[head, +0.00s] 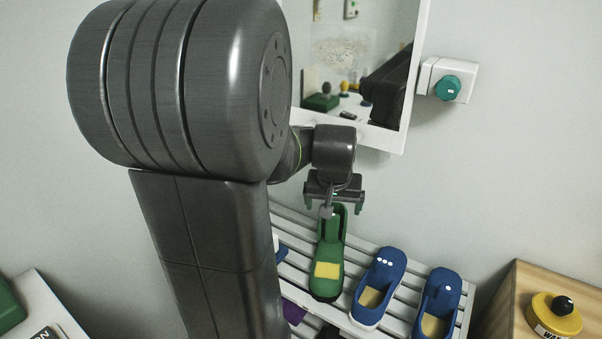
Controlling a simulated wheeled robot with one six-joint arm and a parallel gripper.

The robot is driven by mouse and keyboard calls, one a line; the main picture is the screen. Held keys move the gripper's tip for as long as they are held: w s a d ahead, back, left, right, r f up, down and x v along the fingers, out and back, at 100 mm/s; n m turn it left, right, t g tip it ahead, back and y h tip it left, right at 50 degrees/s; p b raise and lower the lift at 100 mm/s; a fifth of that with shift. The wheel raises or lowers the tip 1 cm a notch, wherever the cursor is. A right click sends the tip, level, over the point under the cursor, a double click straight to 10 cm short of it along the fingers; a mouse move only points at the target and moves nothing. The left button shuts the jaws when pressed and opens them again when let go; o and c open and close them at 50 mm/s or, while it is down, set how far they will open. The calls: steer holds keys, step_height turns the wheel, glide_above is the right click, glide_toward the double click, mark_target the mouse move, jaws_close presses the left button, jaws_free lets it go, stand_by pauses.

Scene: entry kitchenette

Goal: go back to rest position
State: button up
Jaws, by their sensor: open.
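My gripper (334,205) is in the middle of the head view, at the end of my dark grey arm. It is open and points down over the far end of a green shoe (327,278). The shoe has a yellow patch and lies on a white slatted rack (394,252). I cannot tell whether the fingers touch the shoe. My large arm link covers the left part of the rack.
Two blue shoes (378,282) (438,302) lie to the right on the rack. A white-framed mirror (395,143) hangs behind my gripper, beside a teal knob (447,88). A wooden cabinet (510,300) holds a yellow button (555,318). A white surface (48,300) is at left.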

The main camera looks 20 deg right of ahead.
mark_target(332, 219)
steer(key=b+x, duration=0.2)
steer(key=x, duration=1)
steer(key=shift+f, duration=0.3)
step_height(332, 219, up, 2)
steer(key=shift+s+r+p, duration=0.1)
steer(key=shift+r+p, duration=0.05)
steer(key=shift+p, duration=0.15)
steer(key=shift+a+r, duration=0.15)
steer(key=shift+r, duration=0.2)
steer(key=shift+s, duration=0.1)
